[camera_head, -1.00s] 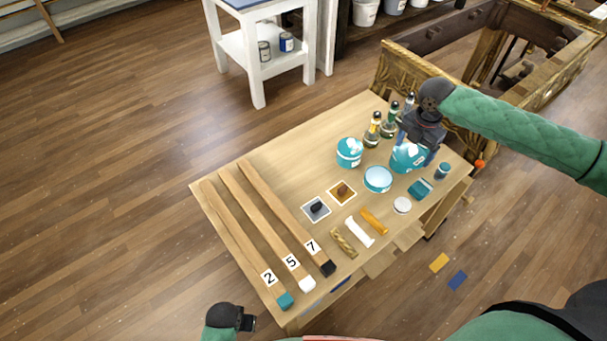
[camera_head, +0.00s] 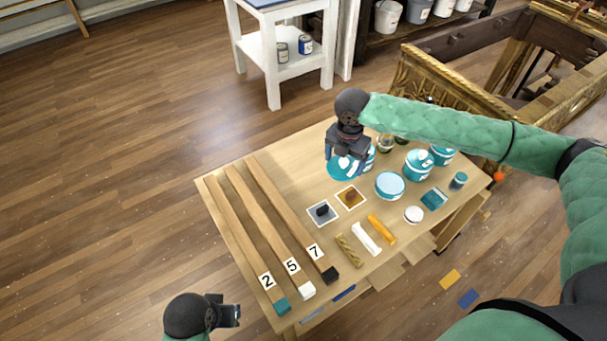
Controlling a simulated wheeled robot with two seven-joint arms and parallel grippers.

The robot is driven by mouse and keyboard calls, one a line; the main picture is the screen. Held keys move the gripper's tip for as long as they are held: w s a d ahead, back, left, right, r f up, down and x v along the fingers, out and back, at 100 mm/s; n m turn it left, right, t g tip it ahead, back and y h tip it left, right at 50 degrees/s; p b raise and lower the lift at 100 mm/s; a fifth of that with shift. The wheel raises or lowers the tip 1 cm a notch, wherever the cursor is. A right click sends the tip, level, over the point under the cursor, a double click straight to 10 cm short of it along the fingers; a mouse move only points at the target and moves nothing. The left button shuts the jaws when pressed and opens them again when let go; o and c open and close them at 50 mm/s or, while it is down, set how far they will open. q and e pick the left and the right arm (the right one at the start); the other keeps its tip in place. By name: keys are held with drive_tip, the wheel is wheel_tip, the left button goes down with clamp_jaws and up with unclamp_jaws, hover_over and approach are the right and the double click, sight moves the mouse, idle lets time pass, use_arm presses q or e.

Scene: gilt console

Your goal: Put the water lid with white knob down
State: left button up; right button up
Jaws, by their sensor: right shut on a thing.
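My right gripper (camera_head: 344,160) is shut on a teal round piece, which I take to be the water lid (camera_head: 342,171). A teal tin (camera_head: 371,156) is partly hidden just behind the gripper. A round teal container with a pale blue top (camera_head: 390,185) stands to the right. My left gripper (camera_head: 226,311) is low at the left, off the table; its finger gap is unclear.
Two teal tins (camera_head: 418,166) (camera_head: 441,155) stand behind the round container. A small white disc (camera_head: 413,215), a teal block (camera_head: 433,199) and a small jar (camera_head: 458,181) are at the right. Numbered wooden bars (camera_head: 270,215) fill the left side. A gilt frame (camera_head: 430,85) stands behind.

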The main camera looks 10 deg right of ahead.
sight(310, 174)
drive_tip(key=w+a+f+p, duration=0.1)
drive_tip(key=w+a+f, duration=0.2)
drive_tip(key=w, duration=0.1)
drive_tip(key=w+a+f+p, duration=0.1)
drive_tip(key=w+a+f, duration=0.2)
drive_tip(key=a, duration=0.1)
drive_tip(key=shift+w+a+f, duration=0.25)
drive_tip(key=shift+w+f, duration=0.05)
drive_tip(key=shift+w, duration=0.05)
drive_tip(key=shift+w+a+f+p, duration=0.2)
drive_tip(key=shift+w+f+p, duration=0.05)
drive_tip(key=shift+f+p, duration=0.05)
use_arm(q)
wheel_tip(310, 174, down, 8)
drive_tip(key=a+g+p, duration=0.1)
drive_tip(key=shift+a+r+y, duration=0.15)
drive_tip(key=shift+a+y, duration=0.15)
drive_tip(key=shift+y, duration=0.1)
use_arm(e)
drive_tip(key=shift+f, duration=1.9)
use_arm(q)
drive_tip(key=shift+w, duration=0.1)
use_arm(e)
drive_tip(key=shift+f, duration=0.1)
drive_tip(key=o, duration=0.9)
